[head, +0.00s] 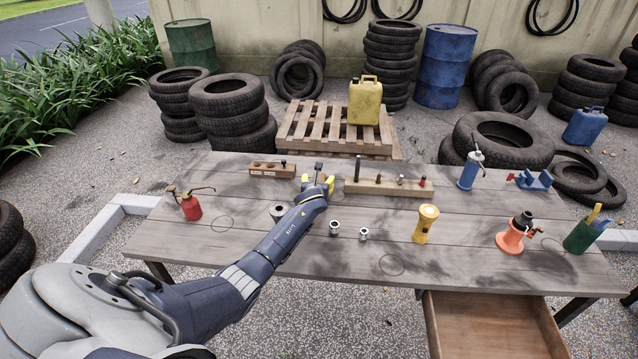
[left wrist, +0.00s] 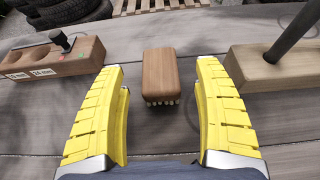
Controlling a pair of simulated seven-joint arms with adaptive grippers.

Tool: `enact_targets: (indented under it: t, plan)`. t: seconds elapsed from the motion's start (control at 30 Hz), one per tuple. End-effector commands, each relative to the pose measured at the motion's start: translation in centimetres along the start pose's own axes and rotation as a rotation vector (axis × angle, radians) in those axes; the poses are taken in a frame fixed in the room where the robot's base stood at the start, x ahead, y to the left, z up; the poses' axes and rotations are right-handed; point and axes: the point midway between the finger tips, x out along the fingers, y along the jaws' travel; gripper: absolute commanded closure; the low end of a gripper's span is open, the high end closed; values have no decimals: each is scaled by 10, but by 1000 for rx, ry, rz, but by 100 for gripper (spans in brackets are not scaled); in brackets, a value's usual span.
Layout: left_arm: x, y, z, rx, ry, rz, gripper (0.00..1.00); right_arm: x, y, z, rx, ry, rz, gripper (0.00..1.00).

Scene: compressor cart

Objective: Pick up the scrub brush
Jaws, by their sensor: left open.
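The scrub brush (left wrist: 161,72) has a brown wooden back and pale bristles facing down on the table. It lies straight ahead of my left gripper (left wrist: 162,112), centred between the yellow fingers and slightly beyond their tips in the left wrist view. The fingers are open and empty, one to each side, apart from the brush. In the head view my left gripper (head: 318,183) is over the back middle of the table, and only a bit of the brush shows by it. My right gripper is in neither view.
A labelled wooden block (left wrist: 60,57) stands left of the brush, and a long wooden block with upright pegs (left wrist: 285,62) stands close on the right.

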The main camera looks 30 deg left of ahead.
Motion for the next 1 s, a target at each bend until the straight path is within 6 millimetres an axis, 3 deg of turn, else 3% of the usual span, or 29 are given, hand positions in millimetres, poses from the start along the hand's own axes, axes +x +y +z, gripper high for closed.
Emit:
enact_targets:
  t: [0.3, 0.77, 1.0]
  plan:
    - [27, 0, 0, -1, 0, 1, 31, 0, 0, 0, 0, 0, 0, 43]
    - [34, 0, 0, -1, -1, 0, 31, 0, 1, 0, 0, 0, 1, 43]
    - [34, 0, -1, -1, 0, 0, 55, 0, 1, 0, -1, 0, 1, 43]
